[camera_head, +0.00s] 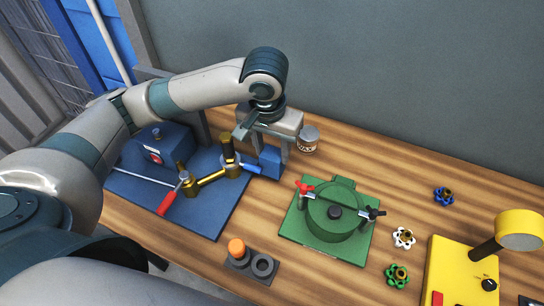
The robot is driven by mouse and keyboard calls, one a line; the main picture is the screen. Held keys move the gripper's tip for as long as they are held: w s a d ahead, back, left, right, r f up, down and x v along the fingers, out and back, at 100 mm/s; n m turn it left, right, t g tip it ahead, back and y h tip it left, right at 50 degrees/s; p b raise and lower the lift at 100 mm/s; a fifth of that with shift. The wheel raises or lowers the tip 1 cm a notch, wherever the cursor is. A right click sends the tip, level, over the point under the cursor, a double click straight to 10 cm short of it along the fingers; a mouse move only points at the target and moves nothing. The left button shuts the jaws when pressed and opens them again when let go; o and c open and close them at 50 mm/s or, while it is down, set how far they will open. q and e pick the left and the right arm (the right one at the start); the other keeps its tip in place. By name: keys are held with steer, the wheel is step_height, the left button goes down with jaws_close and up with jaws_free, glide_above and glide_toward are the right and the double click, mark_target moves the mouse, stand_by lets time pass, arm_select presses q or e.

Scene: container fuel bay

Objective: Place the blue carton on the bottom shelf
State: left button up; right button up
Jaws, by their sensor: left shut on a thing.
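My left gripper (268,150) comes in from the left and points down over the wooden workbench. It is shut on a small blue carton (271,160), which shows between its fingers near the right edge of the blue mat. I cannot tell whether the carton touches the surface below. No bottom shelf can be made out in this view. My right gripper is not in view.
Brass valve piping (210,178) with red and blue handles stands close left of the carton. A small tin (308,139) is just right of the gripper. A green hatch (333,213), handwheels (403,237) and a yellow unit (462,275) stand farther right.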

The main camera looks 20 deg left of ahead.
mark_target(272, 155)
arm_select(q)
steer(key=shift+f, duration=1.7)
steer(key=o, duration=1.5)
steer(key=shift+f+p, duration=0.15)
steer(key=shift+p, duration=0.15)
steer(key=r, duration=0.3)
steer(key=r+b, duration=0.1)
steer(key=r, duration=0.3)
steer(key=s+r, duration=0.1)
steer(key=r, duration=0.2)
steer(key=shift+r, duration=0.25)
steer(key=shift+s+r, duration=0.25)
steer(key=shift+r, duration=0.65)
steer(key=shift+o, duration=0.5)
